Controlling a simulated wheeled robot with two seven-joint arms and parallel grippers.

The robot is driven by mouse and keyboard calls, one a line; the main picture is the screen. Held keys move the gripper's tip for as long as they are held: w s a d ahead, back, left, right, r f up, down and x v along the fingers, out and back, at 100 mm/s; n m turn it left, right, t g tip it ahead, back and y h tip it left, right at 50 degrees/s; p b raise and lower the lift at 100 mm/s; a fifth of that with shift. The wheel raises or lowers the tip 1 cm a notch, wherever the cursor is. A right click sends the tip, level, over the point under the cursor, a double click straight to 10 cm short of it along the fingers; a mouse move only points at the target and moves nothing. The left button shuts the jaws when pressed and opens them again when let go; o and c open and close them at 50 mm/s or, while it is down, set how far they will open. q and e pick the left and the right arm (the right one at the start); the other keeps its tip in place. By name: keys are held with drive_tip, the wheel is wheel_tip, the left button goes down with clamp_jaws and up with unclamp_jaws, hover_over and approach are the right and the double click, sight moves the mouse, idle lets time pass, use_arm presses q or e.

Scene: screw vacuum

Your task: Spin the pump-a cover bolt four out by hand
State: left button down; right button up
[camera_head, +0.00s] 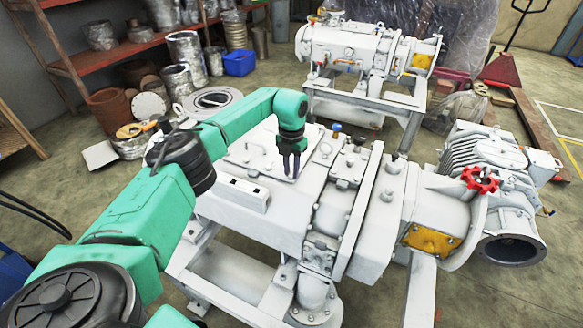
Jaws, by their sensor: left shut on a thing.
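The near white pump (270,222) stands on a white frame, with a square cover plate (258,152) bolted to its top. My left gripper (291,174) points down at the right edge of this cover plate. Its dark fingers are closed together on something small at the plate's edge, in the place of a cover bolt. The bolt itself is hidden by the fingers, so I cannot tell how far out it stands. Another small bolt (248,146) shows on the plate. My right gripper is not in view.
A small white box (242,194) sits on the pump left of the gripper. A red handwheel (480,180) is on the right. A second white pump (362,52) stands behind. A rusty shelf (110,55) with cans is at the back left.

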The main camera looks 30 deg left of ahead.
use_arm(q)
drive_tip(key=n+p, duration=0.1)
drive_tip(key=n, duration=0.4)
drive_tip(key=shift+r, duration=0.1)
drive_tip(key=n+p, duration=0.1)
drive_tip(key=n, duration=0.4)
drive_tip(key=shift+p, duration=0.35)
drive_tip(key=n+p, duration=0.2)
drive_tip(key=n, duration=0.3)
drive_tip(key=n+p, duration=0.1)
drive_tip(key=n, duration=0.3)
drive_tip(key=shift+s+p, duration=0.15)
drive_tip(key=shift+p, duration=0.2)
drive_tip(key=shift+f+n, duration=0.25)
drive_tip(key=shift+n, duration=0.15)
drive_tip(key=c, duration=0.7)
unclamp_jaws()
drive_tip(key=shift+r, duration=0.1)
